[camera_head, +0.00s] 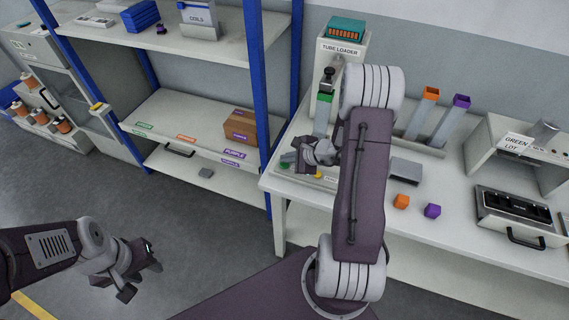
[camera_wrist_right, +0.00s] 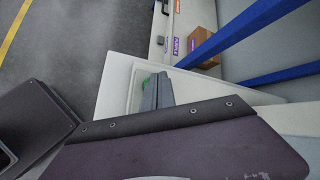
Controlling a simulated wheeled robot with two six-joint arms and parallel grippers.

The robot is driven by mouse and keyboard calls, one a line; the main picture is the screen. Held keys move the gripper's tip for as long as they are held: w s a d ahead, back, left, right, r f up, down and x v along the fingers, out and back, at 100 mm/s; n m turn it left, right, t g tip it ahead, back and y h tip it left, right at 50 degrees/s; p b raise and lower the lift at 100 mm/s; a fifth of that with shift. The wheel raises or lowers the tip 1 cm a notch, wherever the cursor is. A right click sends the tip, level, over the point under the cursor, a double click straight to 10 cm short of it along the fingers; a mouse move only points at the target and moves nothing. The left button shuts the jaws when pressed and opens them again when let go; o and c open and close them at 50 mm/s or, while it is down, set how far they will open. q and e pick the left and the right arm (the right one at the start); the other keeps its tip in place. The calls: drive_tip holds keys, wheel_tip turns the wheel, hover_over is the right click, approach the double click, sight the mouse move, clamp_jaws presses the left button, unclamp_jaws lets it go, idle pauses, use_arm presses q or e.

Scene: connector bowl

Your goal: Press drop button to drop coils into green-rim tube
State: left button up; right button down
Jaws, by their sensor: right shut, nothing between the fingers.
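The tube loader (camera_head: 343,48) stands at the back of the right-hand table, with a teal coil tray on top. The green-rim tube (camera_head: 322,112) leans below the loader's dark knob (camera_head: 327,76). I cannot make out for certain which part is the drop button. My right gripper (camera_head: 308,156) is shut and empty, low in front of the green-rim tube, partly hiding its lower end. Its grey fingers (camera_wrist_right: 157,92) show in the right wrist view beside something green (camera_wrist_right: 148,84). My left gripper (camera_head: 140,272) hangs over the floor at lower left, far from the table; its jaw opening is unclear.
Orange-rim (camera_head: 430,94) and purple-rim (camera_head: 461,101) tubes lean right of my right arm. A black-topped device (camera_head: 513,210) stands at right. Blue-posted shelves (camera_head: 200,130) stand left.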

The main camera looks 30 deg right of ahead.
sight(287, 165)
drive_tip(key=shift+f+b, duration=0.5)
drive_tip(key=shift+b, duration=0.1)
idle(0.5)
drive_tip(key=shift+r, duration=0.15)
drive_tip(key=shift+r+p, duration=0.55)
drive_tip(key=shift+r, duration=0.25)
drive_tip(key=shift+r, duration=0.1)
wheel_tip(287, 165, up, 5)
drive_tip(key=p, duration=0.3)
idle(0.4)
idle(2.0)
